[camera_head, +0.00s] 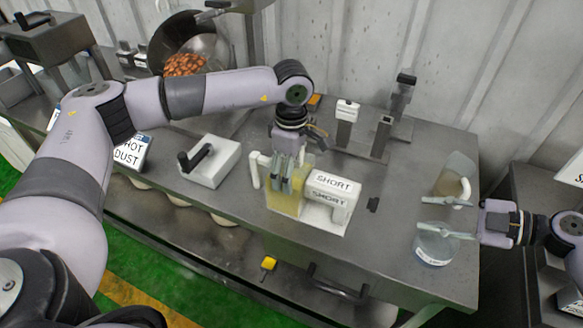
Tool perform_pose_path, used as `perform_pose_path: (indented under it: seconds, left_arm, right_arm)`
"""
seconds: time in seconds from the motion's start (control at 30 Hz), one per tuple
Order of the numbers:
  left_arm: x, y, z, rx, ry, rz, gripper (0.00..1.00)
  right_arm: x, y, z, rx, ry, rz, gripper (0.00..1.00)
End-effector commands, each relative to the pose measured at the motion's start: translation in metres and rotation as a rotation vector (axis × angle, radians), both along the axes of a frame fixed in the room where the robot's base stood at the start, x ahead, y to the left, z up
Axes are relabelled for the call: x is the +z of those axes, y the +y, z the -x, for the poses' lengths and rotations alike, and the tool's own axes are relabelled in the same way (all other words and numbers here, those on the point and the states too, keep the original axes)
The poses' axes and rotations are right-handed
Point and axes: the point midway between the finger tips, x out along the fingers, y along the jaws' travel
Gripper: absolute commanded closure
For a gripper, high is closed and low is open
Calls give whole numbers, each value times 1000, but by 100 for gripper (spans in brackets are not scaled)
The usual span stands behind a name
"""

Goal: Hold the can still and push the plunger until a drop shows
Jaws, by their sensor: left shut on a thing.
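A yellow see-through container (284,204) with a pale handle stands near the middle of the bench, beside a white block marked SHORT (331,190). My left gripper (283,184) points down at this container and is shut on its upper part; the fingers hide the exact contact. My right gripper (447,217) reaches in from the right with its fingers apart. Its lower finger crosses in front of a clear jar (433,250), and nothing shows clamped between the fingers. I cannot make out which thing is the can, nor a plunger or a drop.
A clear jug (457,172) stands behind my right gripper. A white box with a black handle (211,162) and a HOT DUST sign (131,152) are on the left. A drum with orange pieces (187,62) and metal posts (382,135) stand behind.

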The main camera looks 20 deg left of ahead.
Motion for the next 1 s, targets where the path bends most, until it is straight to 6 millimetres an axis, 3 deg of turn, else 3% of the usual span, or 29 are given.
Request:
perform_pose_path:
  seconds: [0.37, 0.87, 1.0]
  left_arm:
    - [-4, 0, 0, 0, -1, 0, 72]
    - [-5, 0, 1, 0, 3, 0, 72]
    - [-5, 0, 1, 0, 4, 0, 71]
  right_arm:
    - [-4, 0, 0, 0, 0, 0, 67]
    - [-3, 0, 0, 0, 0, 0, 99]
    - [-3, 0, 0, 0, 0, 0, 100]
